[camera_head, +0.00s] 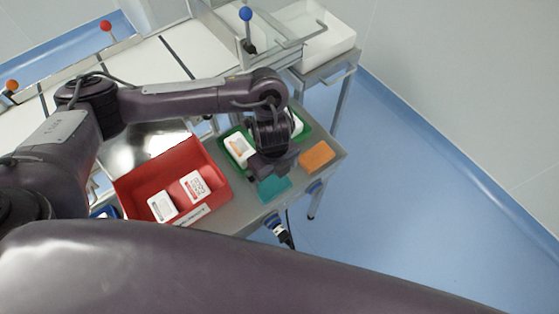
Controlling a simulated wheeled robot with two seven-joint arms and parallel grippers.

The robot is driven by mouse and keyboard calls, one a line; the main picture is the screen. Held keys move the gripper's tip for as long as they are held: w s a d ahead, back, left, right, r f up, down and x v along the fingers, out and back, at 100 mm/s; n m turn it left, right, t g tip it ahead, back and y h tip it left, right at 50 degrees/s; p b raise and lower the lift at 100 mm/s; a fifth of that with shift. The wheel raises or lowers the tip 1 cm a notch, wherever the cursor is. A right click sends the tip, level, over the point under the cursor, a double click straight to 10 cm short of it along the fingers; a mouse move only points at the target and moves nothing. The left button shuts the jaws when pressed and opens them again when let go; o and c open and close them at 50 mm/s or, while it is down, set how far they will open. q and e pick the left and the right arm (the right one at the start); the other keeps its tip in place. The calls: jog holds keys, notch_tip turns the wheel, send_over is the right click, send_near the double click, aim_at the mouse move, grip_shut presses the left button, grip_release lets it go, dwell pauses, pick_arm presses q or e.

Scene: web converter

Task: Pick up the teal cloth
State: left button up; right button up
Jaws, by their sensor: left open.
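The teal cloth (274,187) lies flat on the grey bench top near its front edge, between the red bin and the orange cloth. My left gripper (272,172) points down right over the teal cloth and hides its back part. The gripper is open; the fingertips are dark and small here, and I cannot tell whether they touch the cloth. My right gripper is not in view.
A red bin (139,184) with white packs stands left of the gripper. An orange cloth (317,156) lies to the right. A blue-knobbed lever (246,15) rises at the back. Floor on the right is clear.

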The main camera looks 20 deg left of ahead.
aim_at(273, 185)
pick_arm(q)
jog(key=shift+s+a+f, duration=0.1)
jog(key=shift+a+f, duration=0.1)
jog(key=shift+f, duration=0.15)
jog(key=shift+s+f, duration=0.25)
jog(key=shift+f, duration=0.9)
jog(key=f, duration=0.2)
jog(key=shift+w+a+f, duration=0.15)
jog(key=shift+w+f, duration=0.15)
jog(key=shift+f, duration=0.75)
jog(key=c, duration=0.7)
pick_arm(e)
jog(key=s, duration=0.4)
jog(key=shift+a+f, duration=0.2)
pick_arm(q)
jog(key=shift+r, duration=0.1)
